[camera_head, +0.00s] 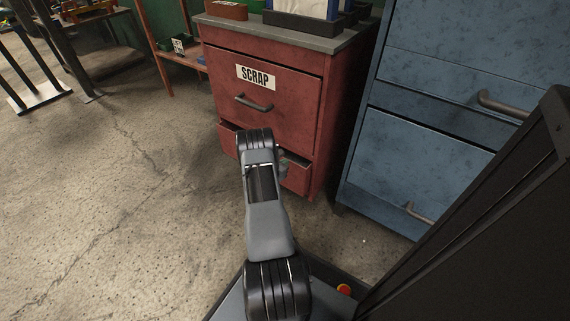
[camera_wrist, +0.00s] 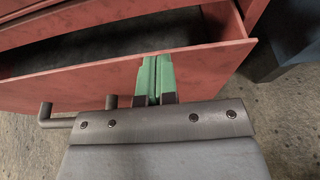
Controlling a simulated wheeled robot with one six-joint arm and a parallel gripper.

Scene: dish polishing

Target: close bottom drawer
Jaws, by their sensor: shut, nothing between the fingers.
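The red cabinet (camera_head: 290,90) with a SCRAP label stands ahead, its upper drawer shut. Its bottom drawer (camera_head: 297,176) is pulled out, and my arm hides much of its front in the head view. In the wrist view the drawer front (camera_wrist: 210,62) runs across the picture, with the dark empty-looking inside behind it. My gripper (camera_wrist: 155,62) is shut and empty, its green fingertips at the drawer front's top edge. I cannot tell whether they touch it. The drawer handle (camera_wrist: 75,118) shows at the lower left, partly hidden by my gripper.
A blue cabinet (camera_head: 395,130) with handles stands close on the right. Boxes (camera_head: 310,20) sit on the red cabinet's top. An orange-framed shelf (camera_head: 160,50) stands at the back left. The concrete floor (camera_head: 110,190) on the left is clear.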

